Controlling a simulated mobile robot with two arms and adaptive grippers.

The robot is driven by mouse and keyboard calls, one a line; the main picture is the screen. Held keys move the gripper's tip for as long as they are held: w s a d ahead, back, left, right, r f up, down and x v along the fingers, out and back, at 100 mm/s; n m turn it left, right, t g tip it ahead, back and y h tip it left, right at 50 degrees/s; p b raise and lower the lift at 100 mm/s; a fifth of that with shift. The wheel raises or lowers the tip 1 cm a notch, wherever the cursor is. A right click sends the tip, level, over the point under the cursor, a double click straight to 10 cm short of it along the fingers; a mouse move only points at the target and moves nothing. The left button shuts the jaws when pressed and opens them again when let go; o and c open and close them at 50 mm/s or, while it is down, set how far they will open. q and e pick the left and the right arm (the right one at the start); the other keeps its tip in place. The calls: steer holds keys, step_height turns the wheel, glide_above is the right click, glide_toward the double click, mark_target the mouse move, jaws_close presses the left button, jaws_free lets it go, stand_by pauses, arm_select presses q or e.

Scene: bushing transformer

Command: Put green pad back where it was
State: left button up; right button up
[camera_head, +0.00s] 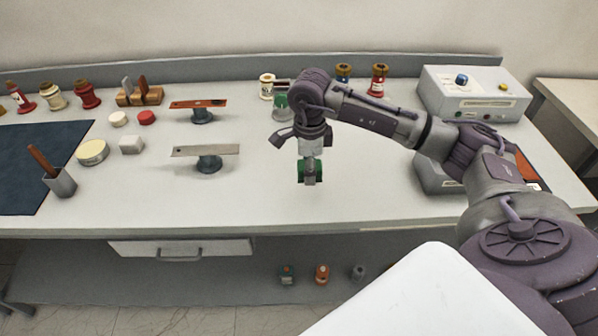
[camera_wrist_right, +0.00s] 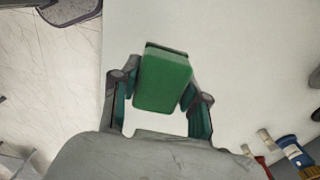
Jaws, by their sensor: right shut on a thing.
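The green pad (camera_head: 302,172) is in my right gripper (camera_head: 309,178), which points down above the front middle of the table. In the right wrist view, the green pad (camera_wrist_right: 163,82) sits between the two fingers of my right gripper (camera_wrist_right: 162,95), shut on it. Its broad green face shows there, with a dark strip at one end. In the head view the fingers partly cover the pad. My left gripper is not in view.
A stand with a grey bar (camera_head: 206,151) and one with an orange bar (camera_head: 198,104) stand left of my gripper. A green-topped item (camera_head: 281,101) stands behind it. A control box (camera_head: 474,92) is at the back right. The table's front middle is clear.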

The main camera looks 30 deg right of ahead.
steer(key=w+f, duration=0.1)
steer(key=w, duration=0.1)
steer(key=w+f, duration=0.1)
steer(key=shift+w+a+p, duration=0.1)
steer(key=shift+w+p, duration=0.25)
step_height(320, 180, down, 4)
steer(key=shift+r+p, duration=0.15)
steer(key=shift+p, duration=0.65)
steer(key=shift+w+f, duration=0.1)
steer(key=shift+f, duration=0.25)
steer(key=shift+f, duration=0.15)
steer(key=o, duration=1.1)
